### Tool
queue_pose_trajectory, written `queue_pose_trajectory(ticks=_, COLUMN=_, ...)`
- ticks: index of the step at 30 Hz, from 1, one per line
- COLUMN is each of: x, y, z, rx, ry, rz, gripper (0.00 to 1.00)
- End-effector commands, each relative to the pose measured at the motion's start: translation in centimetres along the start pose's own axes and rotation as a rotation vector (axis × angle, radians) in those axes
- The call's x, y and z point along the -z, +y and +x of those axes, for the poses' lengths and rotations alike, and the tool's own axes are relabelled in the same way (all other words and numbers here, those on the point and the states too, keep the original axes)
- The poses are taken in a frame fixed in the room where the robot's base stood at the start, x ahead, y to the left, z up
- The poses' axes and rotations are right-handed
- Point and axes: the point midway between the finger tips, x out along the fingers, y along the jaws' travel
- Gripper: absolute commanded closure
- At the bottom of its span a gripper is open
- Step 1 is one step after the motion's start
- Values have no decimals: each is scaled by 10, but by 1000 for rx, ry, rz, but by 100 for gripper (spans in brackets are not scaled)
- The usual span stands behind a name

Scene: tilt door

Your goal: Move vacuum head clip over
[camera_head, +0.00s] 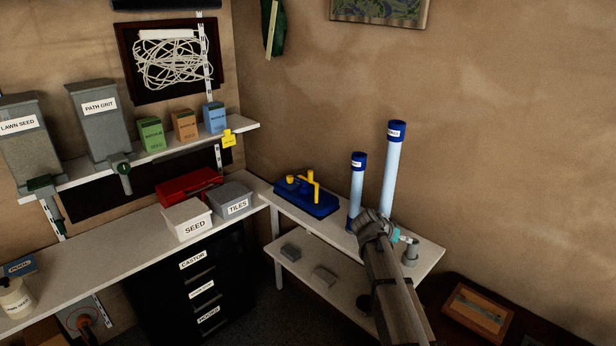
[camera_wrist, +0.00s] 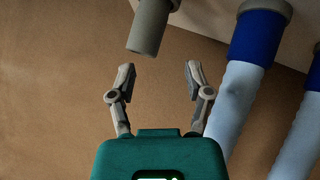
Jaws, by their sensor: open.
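A grey cylindrical piece (camera_head: 411,254) stands on the right end of the white side bench. In the wrist view a grey cylinder (camera_wrist: 149,25), apparently the same piece, hangs in from the top. Its end lies just beyond the fingertips, a little left of the gap's middle. My gripper (camera_wrist: 159,70) is open with nothing between its fingers. In the head view my gripper (camera_head: 411,240) is small and close to the grey piece; contact cannot be judged there. No part is labelled as the vacuum head clip, so I cannot tell whether this piece is it.
A tall blue-capped tube (camera_head: 392,175) and a shorter one (camera_head: 357,185) stand beside my arm. A blue box with yellow handles (camera_head: 309,204) sits left on the bench (camera_head: 432,256). A wooden box (camera_head: 476,310) is at right.

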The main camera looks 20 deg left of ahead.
Motion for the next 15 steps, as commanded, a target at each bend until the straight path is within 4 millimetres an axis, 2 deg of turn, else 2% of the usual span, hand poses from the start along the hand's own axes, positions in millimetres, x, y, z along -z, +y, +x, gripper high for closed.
queue_pose_trajectory(ticks=1, x=13, y=-29, z=-5, rx=6, ry=54, rz=11, gripper=35)
queue_pose_trajectory(ticks=4, x=32, y=-69, z=-22, rx=21, ry=156, rz=42, gripper=35)
queue_pose_trajectory(ticks=11, x=57, y=-165, z=-67, rx=91, ry=377, rz=113, gripper=35)
queue_pose_trajectory(ticks=15, x=68, y=-231, z=-107, rx=165, ry=515, rz=160, gripper=35)
